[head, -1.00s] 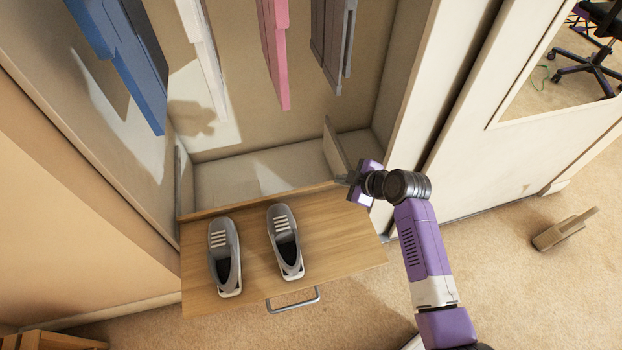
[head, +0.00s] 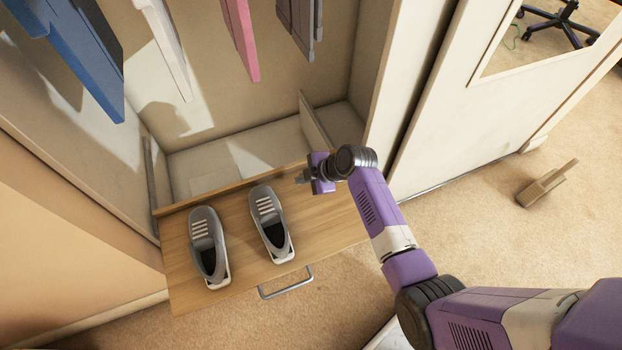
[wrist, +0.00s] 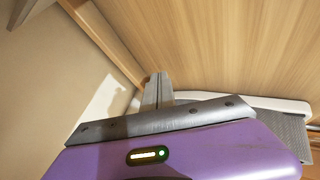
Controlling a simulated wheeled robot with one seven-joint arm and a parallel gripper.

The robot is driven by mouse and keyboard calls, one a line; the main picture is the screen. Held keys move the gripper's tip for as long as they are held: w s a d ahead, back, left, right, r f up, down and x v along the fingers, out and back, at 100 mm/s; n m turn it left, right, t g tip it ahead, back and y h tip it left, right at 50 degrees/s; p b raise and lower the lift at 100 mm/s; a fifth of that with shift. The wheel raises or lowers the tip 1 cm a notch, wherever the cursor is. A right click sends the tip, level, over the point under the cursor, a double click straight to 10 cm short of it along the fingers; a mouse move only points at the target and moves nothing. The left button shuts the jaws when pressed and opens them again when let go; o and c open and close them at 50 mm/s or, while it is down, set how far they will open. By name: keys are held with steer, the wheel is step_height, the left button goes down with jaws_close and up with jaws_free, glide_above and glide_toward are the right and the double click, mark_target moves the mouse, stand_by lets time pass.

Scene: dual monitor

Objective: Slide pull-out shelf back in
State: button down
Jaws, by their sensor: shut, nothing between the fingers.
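The wooden pull-out shelf (head: 235,222) sticks out of the wardrobe in the head view, with a metal bar handle (head: 287,284) on its front edge. Two grey shoes stand on it, a left one (head: 207,245) and a right one (head: 270,222). My gripper (head: 300,178) is over the back right part of the shelf, to the right of the right shoe, with its fingers pointing left. It is shut and empty. In the wrist view the closed fingers (wrist: 157,90) show in front of the wood surface (wrist: 220,45). Whether they touch it cannot be told.
Clothes hang above the shelf, including a blue one (head: 85,55) and a pink one (head: 241,40). An upright divider (head: 315,125) stands behind my gripper. A wooden brush-like object (head: 545,187) lies on the carpet at right. Carpet in front of the shelf is clear.

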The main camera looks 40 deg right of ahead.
mark_target(288, 172)
steer(key=shift+w+d+f+b, duration=0.1)
steer(key=shift+w+d+b, duration=0.1)
steer(key=shift+w, duration=0.45)
steer(key=shift+w+d+r+b, duration=0.1)
steer(key=shift+w+d+b, duration=0.1)
steer(key=shift+w, duration=0.45)
steer(key=shift+w+d+f+b, duration=0.1)
steer(key=shift+w+d+b, duration=0.1)
steer(key=shift+w, duration=0.45)
